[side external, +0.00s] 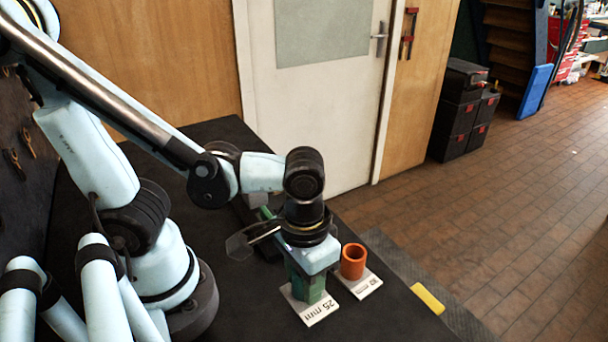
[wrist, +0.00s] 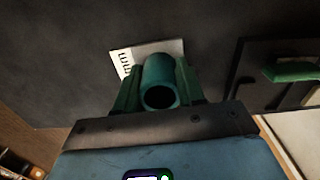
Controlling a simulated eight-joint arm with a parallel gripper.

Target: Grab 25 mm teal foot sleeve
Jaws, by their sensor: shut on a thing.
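The teal foot sleeve (wrist: 160,78) is a short hollow tube, its open end facing the wrist camera. It stands on a white label plate (side external: 314,314) marked "25 mm". My gripper (wrist: 158,92) has one green finger on each side of the sleeve and is shut on it. In the side view my gripper (side external: 307,287) points down over the plate, and its green fingers hide most of the sleeve. I cannot tell whether the sleeve is clear of the plate.
An orange sleeve (side external: 353,263) stands on its own white plate just right of my gripper. A dark frame with a green piece (wrist: 292,70) shows at right in the wrist view. The front of the dark table is clear.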

